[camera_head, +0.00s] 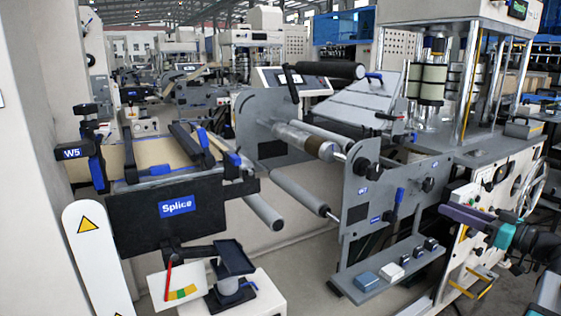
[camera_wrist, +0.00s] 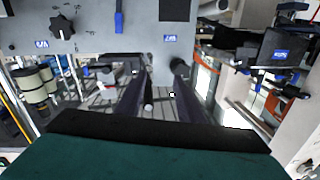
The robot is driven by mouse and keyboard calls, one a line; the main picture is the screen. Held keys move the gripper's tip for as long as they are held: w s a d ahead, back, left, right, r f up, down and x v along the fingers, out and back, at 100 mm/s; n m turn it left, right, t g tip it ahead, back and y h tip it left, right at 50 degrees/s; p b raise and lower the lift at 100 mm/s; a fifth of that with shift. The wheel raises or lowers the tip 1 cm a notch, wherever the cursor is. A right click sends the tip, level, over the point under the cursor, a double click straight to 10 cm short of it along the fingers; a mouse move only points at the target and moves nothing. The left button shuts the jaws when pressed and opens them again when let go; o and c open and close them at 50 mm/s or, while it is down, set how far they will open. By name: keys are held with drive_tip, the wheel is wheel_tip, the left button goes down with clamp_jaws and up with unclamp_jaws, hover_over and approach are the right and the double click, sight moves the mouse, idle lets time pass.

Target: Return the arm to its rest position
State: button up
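My gripper (camera_head: 447,212) is at the right of the head view, its dark purple fingers pointing left in front of the machine's lower right side. Its teal body and the black arm joints lie behind the fingers toward the right edge. In the wrist view my gripper (camera_wrist: 162,72) shows two long dark fingers standing apart with a gap between them. Nothing is visibly held between them. The wrist view looks toward the grey side plate (camera_wrist: 90,35), which appears upside down. Whether the fingers touch anything cannot be told.
The grey side plate (camera_head: 362,197) with knobs stands left of my gripper, above a shelf (camera_head: 385,277) with small boxes. A white panel with a handwheel (camera_head: 530,190) is close to the arm. The Splice panel (camera_head: 140,220) and rollers (camera_head: 300,190) are farther left.

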drive_tip(key=w+a+f+g+y+p, duration=0.1)
drive_tip(key=w+a+f+g+p, duration=0.2)
drive_tip(key=a+f, duration=0.6)
drive_tip(key=w+a+f+g+y+p, duration=0.2)
drive_tip(key=w+a+f, duration=0.2)
drive_tip(key=a+f, duration=0.55)
drive_tip(key=s+a+f+g+h+p, duration=0.1)
drive_tip(key=s+a+f+g+p, duration=0.45)
drive_tip(key=a+f, duration=1.2)
drive_tip(key=s+a+f+g+h+p, duration=0.1)
drive_tip(key=s+a+f+g+h, duration=0.15)
drive_tip(key=s+f, duration=0.5)
drive_tip(key=s+a+f+g+h+p, duration=0.15)
drive_tip(key=s+f+g, duration=0.3)
drive_tip(key=s, duration=0.65)
drive_tip(key=s+a+f+g+h, duration=0.2)
drive_tip(key=s+f, duration=0.4)
drive_tip(key=s, duration=0.3)
drive_tip(key=s+d+f+m+h, duration=0.4)
drive_tip(key=s+d+m+h, duration=0.1)
drive_tip(key=d, duration=0.5)
drive_tip(key=shift+s+f+g+h+p, duration=0.15)
drive_tip(key=shift+s+g+h+p, duration=0.25)
drive_tip(key=shift+s, duration=0.3)
